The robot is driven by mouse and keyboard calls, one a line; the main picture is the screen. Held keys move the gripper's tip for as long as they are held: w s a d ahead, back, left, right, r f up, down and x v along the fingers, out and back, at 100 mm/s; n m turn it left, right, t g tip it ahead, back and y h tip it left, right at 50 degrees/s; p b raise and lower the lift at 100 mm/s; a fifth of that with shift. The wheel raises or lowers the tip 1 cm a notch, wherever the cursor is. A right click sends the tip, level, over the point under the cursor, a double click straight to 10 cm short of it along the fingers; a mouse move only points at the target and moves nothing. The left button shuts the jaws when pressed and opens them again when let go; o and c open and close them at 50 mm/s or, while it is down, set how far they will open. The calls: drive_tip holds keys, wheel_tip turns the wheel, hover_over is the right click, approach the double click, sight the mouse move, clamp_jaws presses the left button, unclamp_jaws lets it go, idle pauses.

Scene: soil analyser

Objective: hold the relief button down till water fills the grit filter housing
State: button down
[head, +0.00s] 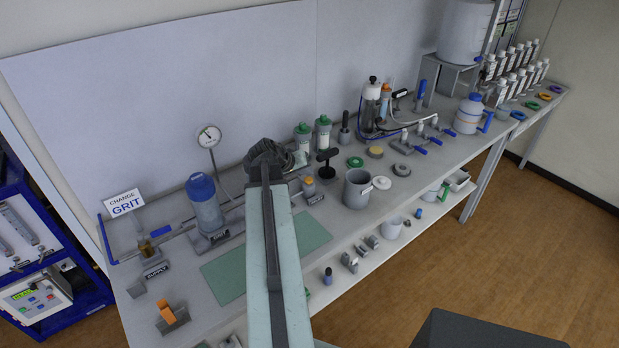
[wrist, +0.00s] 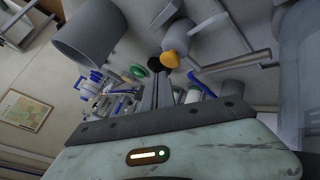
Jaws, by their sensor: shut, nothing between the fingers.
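The grit filter housing (head: 207,211) stands at the back left of the bench in the head view, upright, with a blue cap and a translucent grey-blue bowl. I cannot tell its water level. A large translucent cylinder at the right edge of the wrist view (wrist: 303,75) looks like its bowl. I cannot pick out the relief button for sure. My gripper (head: 268,157) is just right of the housing in the head view, apart from it. In the wrist view its fingers (wrist: 160,72) are shut and empty, with a yellow-orange piece beyond the tips.
A pressure gauge (head: 208,136) stands behind the housing. A blue valve handle (head: 161,231) and the CHANGE GRIT sign (head: 125,203) are to its left. A green mat (head: 228,277) lies in front, and a grey can (head: 356,190) stands right of my arm.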

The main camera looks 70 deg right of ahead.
sight(306, 180)
wheel_tip(306, 180, up, 5)
drive_tip(key=p, duration=0.5)
idle(0.4)
